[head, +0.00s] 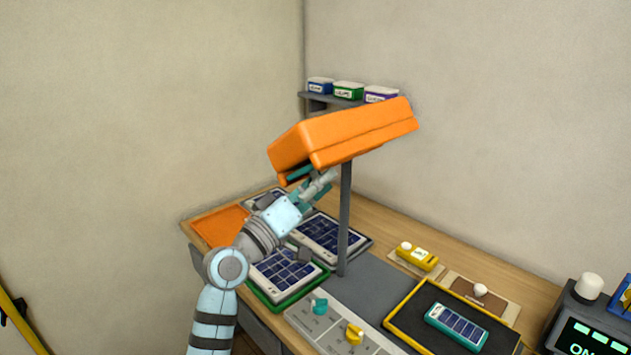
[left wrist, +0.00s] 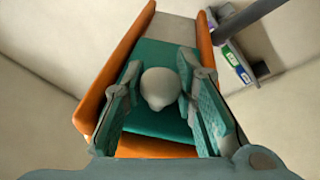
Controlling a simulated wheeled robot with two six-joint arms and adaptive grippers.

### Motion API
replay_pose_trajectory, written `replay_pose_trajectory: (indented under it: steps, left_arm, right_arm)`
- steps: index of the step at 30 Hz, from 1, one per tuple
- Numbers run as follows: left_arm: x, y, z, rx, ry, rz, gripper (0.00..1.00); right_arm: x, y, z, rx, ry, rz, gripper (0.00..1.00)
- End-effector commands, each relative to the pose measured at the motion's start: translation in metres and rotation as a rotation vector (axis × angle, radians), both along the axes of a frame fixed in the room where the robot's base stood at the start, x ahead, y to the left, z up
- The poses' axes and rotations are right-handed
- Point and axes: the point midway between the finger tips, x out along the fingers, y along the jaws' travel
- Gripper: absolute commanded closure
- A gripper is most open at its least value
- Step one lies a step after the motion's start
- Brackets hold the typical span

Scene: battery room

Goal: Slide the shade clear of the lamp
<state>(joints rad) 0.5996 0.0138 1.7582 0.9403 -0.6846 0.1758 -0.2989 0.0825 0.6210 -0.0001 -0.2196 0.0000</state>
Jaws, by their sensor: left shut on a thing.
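The lamp (head: 350,135) is a big orange housing, tilted, on a grey post (head: 344,225) above the bench. In the left wrist view its orange side rails (left wrist: 106,80) flank a teal panel (left wrist: 155,124), which looks like the shade. A round grey knob (left wrist: 160,88) stands on the panel. My left gripper (head: 308,186) is under the housing's near left end. In the left wrist view its teal fingers (left wrist: 160,72) are on both sides of the knob, shut on it. The housing hides most of the shade in the head view. My right gripper is not in view.
Solar panels (head: 284,272) lie on the bench below the lamp. A yellow-rimmed tray (head: 400,318) holds a small teal panel (head: 456,326). A switch plate (head: 322,322), a yellow device (head: 418,256) and a screen unit (head: 588,335) stand nearby. Boxes (head: 348,90) sit on a shelf behind.

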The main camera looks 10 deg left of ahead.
Motion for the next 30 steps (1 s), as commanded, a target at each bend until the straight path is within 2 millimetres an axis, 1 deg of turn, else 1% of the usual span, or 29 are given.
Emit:
replay_pose_trajectory:
  steps: [1,4,5,6,8,9,17,20,23,30]
  left_arm:
    - [0.0,0.0,-0.003,0.003,0.006,0.0,1.0]
    - [0.0,0.001,-0.003,0.003,0.007,0.0,1.0]
    - [0.0,0.001,-0.004,0.003,0.008,0.001,0.71]
    - [0.0,0.001,-0.004,0.003,0.008,0.001,0.64]
    - [0.0,0.001,-0.003,0.003,0.007,0.001,0.55]
    - [0.0,0.001,-0.003,0.003,0.007,0.001,0.53]
    - [0.0,0.002,-0.002,0.002,0.005,0.002,0.53]
    - [-0.006,0.006,-0.005,0.003,0.004,0.004,0.53]
    - [-0.023,0.016,-0.01,0.006,0.004,0.004,0.53]
    - [-0.077,0.05,-0.029,0.009,0.006,0.004,0.53]
  right_arm:
    - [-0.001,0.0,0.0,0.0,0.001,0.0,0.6]
    - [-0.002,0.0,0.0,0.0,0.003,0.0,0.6]
    - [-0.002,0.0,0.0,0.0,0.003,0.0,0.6]
    - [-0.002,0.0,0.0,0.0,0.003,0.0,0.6]
    - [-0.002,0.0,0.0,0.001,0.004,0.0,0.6]
    - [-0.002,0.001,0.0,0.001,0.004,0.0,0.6]
    - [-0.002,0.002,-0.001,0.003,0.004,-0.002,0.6]
    - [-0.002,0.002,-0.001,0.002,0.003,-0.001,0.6]
    - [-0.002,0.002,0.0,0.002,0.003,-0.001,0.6]
    - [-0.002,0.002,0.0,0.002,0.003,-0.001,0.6]
